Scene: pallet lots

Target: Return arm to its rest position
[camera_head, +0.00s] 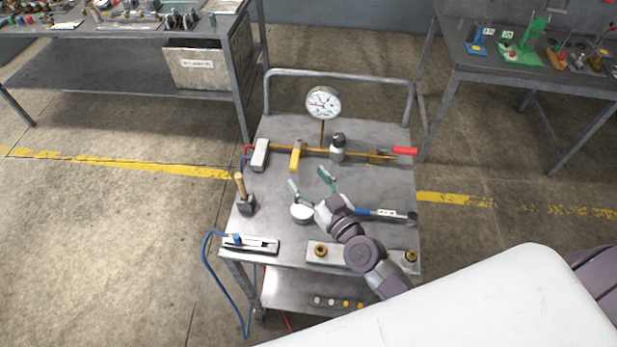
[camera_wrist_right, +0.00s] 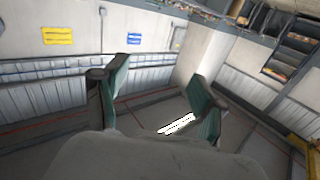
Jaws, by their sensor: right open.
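My right gripper (camera_head: 310,183) is open above the metal cart (camera_head: 362,130), with its two green-padded fingers spread apart. A white round piece (camera_head: 302,213) on the cart shows beside its fingers in the head view. In the right wrist view the open gripper (camera_wrist_right: 158,88) has nothing between its fingers; wall, floor and a small white patch (camera_wrist_right: 178,124) show beyond. My right arm covers part of the cart's near right side. My left gripper is not in view.
The cart holds a dial gauge (camera_head: 323,103) on a pipe assembly with a red handle (camera_head: 404,150), a hammer (camera_head: 244,196), a blue-handled tool (camera_head: 385,214) and a blue-cabled device (camera_head: 250,243). Workbenches stand at back left (camera_head: 110,30) and right (camera_head: 520,78). Open floor lies left.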

